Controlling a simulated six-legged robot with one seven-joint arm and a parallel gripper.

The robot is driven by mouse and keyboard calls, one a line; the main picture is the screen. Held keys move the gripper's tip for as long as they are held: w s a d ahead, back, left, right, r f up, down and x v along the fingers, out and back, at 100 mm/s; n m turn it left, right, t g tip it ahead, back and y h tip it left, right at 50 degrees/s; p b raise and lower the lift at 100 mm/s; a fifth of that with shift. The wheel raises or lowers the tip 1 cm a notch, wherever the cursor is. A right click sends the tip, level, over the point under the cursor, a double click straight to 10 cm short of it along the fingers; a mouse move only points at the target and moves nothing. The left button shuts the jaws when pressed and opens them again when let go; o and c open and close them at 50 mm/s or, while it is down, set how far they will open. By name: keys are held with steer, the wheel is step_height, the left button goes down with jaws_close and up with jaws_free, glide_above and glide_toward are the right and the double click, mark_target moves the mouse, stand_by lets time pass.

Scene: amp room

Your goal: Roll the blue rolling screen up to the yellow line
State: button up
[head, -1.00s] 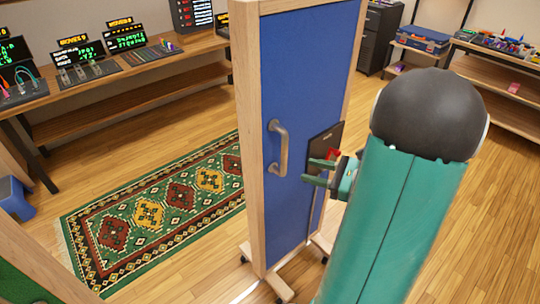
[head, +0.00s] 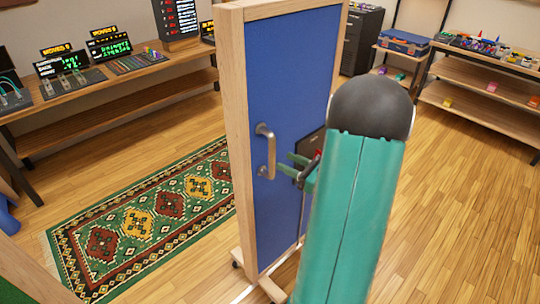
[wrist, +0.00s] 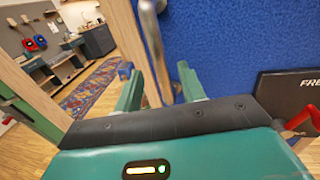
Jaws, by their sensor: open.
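The blue rolling screen (head: 296,75) stands upright in front of me, a blue panel in a pale wooden frame on a wheeled base. Its grey vertical bar handle (head: 266,152) is on the panel near the left frame post. My gripper (head: 291,166) is open and empty, just right of the handle in the head view. In the wrist view the handle (wrist: 152,38) runs down between the two spread fingers (wrist: 156,82); I cannot tell whether they touch it. My arm hides the screen's lower right part. I see no yellow line.
A green patterned rug (head: 140,222) lies left of the screen. A wooden bench (head: 120,95) with electronics runs along the back left, and shelves (head: 490,86) stand at the right. A dark plate (wrist: 292,95) is fixed on the panel. Floor at the right is clear.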

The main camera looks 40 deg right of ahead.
mark_target(271, 155)
steer(key=x, duration=0.6)
steer(key=shift+w+a, duration=0.15)
steer(key=shift+w, duration=0.15)
steer(key=shift+c, duration=0.4)
jaws_close()
